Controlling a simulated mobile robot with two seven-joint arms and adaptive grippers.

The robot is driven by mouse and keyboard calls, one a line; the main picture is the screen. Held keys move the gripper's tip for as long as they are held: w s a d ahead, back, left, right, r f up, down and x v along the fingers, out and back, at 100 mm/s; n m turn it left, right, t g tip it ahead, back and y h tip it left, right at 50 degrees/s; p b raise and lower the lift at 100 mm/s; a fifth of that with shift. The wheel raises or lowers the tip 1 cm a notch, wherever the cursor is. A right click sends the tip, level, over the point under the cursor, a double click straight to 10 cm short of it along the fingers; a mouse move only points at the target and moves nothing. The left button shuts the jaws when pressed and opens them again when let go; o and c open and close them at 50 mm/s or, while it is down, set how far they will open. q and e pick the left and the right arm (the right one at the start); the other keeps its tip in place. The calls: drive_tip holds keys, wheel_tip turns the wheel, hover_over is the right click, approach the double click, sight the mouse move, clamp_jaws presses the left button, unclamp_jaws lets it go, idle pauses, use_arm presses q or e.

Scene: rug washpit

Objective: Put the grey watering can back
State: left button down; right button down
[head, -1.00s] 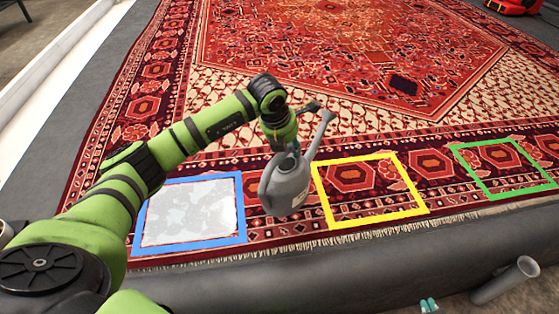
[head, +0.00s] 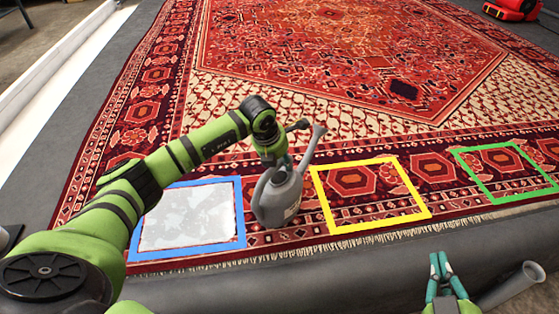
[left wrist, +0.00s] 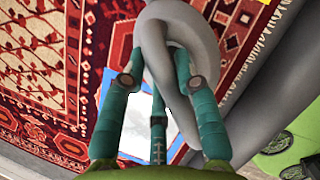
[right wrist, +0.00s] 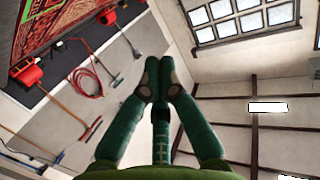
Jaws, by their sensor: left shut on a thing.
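The grey watering can (head: 280,202) is nearly upright between the blue frame (head: 240,215) and the yellow frame (head: 318,198), its spout up to the right. I cannot tell whether its base touches the rug. My left gripper (head: 275,162) is shut on the can's handle, which also shows between the fingers in the left wrist view (left wrist: 172,40). My right gripper (head: 439,262) is at the lower right, away from the can. In the right wrist view (right wrist: 160,75) its fingertips meet with nothing between them.
The patterned red rug (head: 350,60) fills most of the view. The blue frame holds a whitish patch (head: 188,218). A green frame (head: 475,175) lies at right. A grey pipe (head: 515,287) is by the front edge. A red machine (head: 512,9) stands far right.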

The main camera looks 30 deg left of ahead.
use_arm(q)
drive_tip(key=c, duration=0.9)
unclamp_jaws()
drive_tip(key=shift+c, duration=0.2)
drive_tip(key=shift+r, duration=0.15)
